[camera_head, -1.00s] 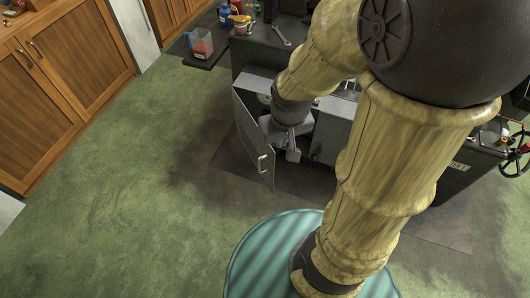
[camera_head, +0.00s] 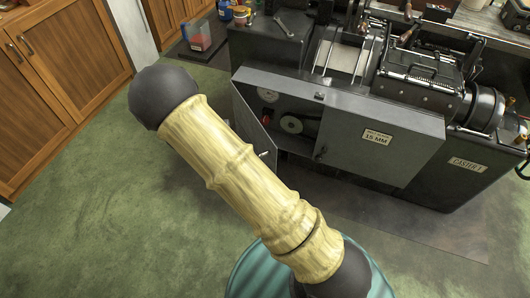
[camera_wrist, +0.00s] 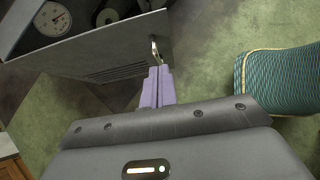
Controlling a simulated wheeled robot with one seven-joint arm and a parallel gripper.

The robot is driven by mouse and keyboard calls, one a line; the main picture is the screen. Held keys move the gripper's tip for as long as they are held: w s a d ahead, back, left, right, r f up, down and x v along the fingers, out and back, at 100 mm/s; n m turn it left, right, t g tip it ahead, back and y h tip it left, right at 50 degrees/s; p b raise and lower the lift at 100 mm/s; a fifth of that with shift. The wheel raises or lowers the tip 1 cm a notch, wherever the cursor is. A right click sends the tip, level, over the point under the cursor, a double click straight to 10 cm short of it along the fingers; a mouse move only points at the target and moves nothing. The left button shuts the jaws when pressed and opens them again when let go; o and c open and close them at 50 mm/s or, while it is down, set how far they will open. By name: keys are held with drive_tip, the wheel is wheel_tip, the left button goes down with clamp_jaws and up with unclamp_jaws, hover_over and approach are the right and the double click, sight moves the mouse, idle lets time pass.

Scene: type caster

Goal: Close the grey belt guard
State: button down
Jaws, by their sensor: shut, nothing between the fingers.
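The grey belt guard (camera_head: 249,115) is a hinged panel at the left of the machine's front. It stands open, swung out from the housing, and its lower part is hidden behind my arm. Its small metal handle (camera_head: 264,154) shows beside my arm, and in the wrist view a metal handle (camera_wrist: 153,48) stands at the panel's edge. My gripper (camera_wrist: 158,70) is shut and empty, with its pale purple fingertips just by that handle. I cannot tell whether they touch. In the head view my gripper is hidden behind my arm.
The open housing shows a pulley (camera_head: 291,124) and a round dial (camera_head: 269,95). The caster machine (camera_head: 465,165) fills the right side. Wooden cabinets (camera_head: 70,60) stand at the left. The green floor (camera_head: 90,200) between is clear.

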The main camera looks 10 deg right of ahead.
drive_tip(key=shift+f, duration=0.15)
approach(273, 149)
drive_tip(key=x, duration=0.3)
drive_tip(key=a+f+x, duration=0.1)
drive_tip(key=x, duration=0.1)
drive_tip(key=shift+d+f, duration=0.15)
drive_tip(key=shift+d, duration=0.15)
drive_tip(key=shift+w+d, duration=0.15)
drive_tip(key=shift+d, duration=0.35)
